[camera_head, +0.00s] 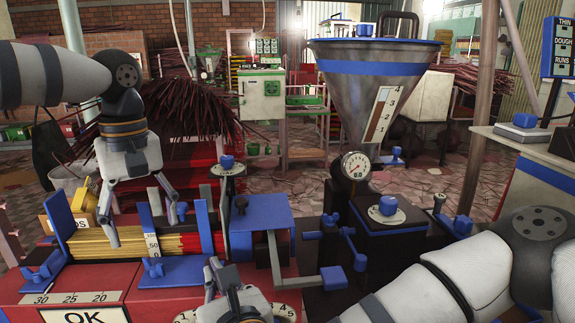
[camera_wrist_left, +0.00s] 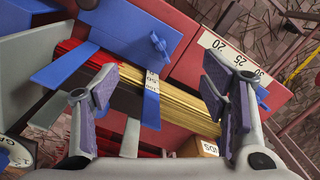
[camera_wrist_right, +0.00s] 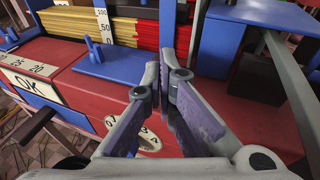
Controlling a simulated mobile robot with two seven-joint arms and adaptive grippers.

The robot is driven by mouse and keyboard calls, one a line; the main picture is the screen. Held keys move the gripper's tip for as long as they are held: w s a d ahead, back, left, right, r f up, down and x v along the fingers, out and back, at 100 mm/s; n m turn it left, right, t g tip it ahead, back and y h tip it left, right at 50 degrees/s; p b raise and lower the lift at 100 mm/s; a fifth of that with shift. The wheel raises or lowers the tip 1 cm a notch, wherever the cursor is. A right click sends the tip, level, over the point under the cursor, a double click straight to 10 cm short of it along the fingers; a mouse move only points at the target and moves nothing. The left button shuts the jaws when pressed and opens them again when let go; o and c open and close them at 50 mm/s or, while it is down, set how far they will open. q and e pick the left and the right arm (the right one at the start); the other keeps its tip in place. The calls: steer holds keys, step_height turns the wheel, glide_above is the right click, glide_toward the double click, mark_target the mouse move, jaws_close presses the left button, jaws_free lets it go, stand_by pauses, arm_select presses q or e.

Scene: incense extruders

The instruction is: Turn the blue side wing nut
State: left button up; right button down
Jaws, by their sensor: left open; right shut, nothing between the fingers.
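A blue wing nut (camera_head: 153,267) stands on a flat blue plate on the red machine's front side. It also shows in the left wrist view (camera_wrist_left: 159,46) and the right wrist view (camera_wrist_right: 93,50). Another blue wing nut (camera_head: 40,256) is at the machine's left end; I cannot tell which one the task means. My left gripper (camera_head: 144,230) is open and empty, pointing down over the yellow sticks (camera_head: 100,247), behind the front wing nut. My right gripper (camera_wrist_right: 158,78) is shut and empty in front of the machine, to the right of that wing nut and apart from it.
A dial lies below my right gripper.

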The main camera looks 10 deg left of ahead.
arm_select(q)
steer(key=c, duration=0.4)
steer(key=s+n, duration=0.1)
steer(key=n, duration=0.1)
steer(key=s+a+f+n+g, duration=0.1)
steer(key=s+n, duration=0.1)
steer(key=n, duration=0.1)
steer(key=s+a+f+n+g+h, duration=0.1)
steer(key=s+n, duration=0.1)
steer(key=shift+s+a+n, duration=0.1)
steer(key=shift+a+n, duration=0.15)
steer(key=shift+n, duration=0.05)
steer(key=shift+c, duration=1.4)
steer(key=n, duration=0.4)
steer(key=n+t+y, duration=0.1)
steer(key=n+t, duration=0.2)
steer(key=n, duration=2.7)
glide_toward(152, 262)
steer(key=f, duration=0.9)
steer(key=shift+w, duration=0.2)
jaws_close()
